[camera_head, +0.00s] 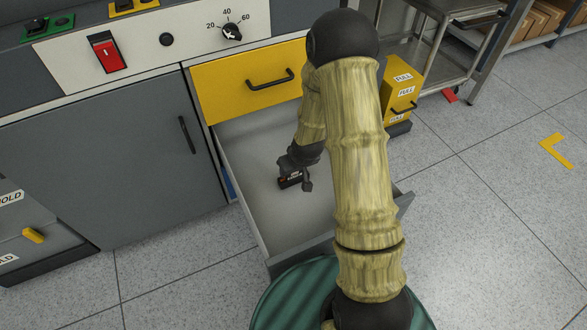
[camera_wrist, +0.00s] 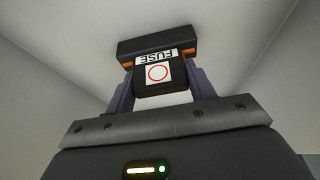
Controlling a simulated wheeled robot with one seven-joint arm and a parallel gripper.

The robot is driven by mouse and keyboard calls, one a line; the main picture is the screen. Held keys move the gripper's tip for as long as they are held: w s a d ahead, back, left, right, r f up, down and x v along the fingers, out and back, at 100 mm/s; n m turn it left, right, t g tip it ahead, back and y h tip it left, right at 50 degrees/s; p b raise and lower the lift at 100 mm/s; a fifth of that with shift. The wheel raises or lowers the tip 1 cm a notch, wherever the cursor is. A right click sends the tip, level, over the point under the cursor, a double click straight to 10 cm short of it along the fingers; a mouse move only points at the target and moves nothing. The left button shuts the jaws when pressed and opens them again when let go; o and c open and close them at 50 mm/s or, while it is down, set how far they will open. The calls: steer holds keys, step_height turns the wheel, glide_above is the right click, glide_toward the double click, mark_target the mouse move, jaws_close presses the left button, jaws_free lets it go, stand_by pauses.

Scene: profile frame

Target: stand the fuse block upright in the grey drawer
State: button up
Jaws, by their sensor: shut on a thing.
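The fuse block (camera_head: 291,180) is small and dark with orange edges. In the wrist view the fuse block (camera_wrist: 158,68) shows a white FUSE label and a red ring on a white square. My gripper (camera_head: 294,173) is shut on it, with a finger on each side in the wrist view (camera_wrist: 158,88). The grey drawer (camera_head: 262,232) is pulled out below a yellow drawer. My gripper and the block are inside its outline. Whether the block touches the drawer floor, I cannot tell. My arm hides part of the drawer's right side.
The closed yellow drawer (camera_head: 235,84) with a black handle is just above the open one. A grey cabinet door (camera_head: 110,170) is at the left. A yellow box labelled FULL (camera_head: 399,88) stands at the right. The visible drawer floor around the block is bare.

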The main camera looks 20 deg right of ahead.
steer(key=shift+f, duration=0.15)
steer(key=o, duration=1)
steer(key=p+v, duration=0.6)
steer(key=v, duration=0.6)
steer(key=shift+r, duration=0.25)
steer(key=shift+r, duration=0.1)
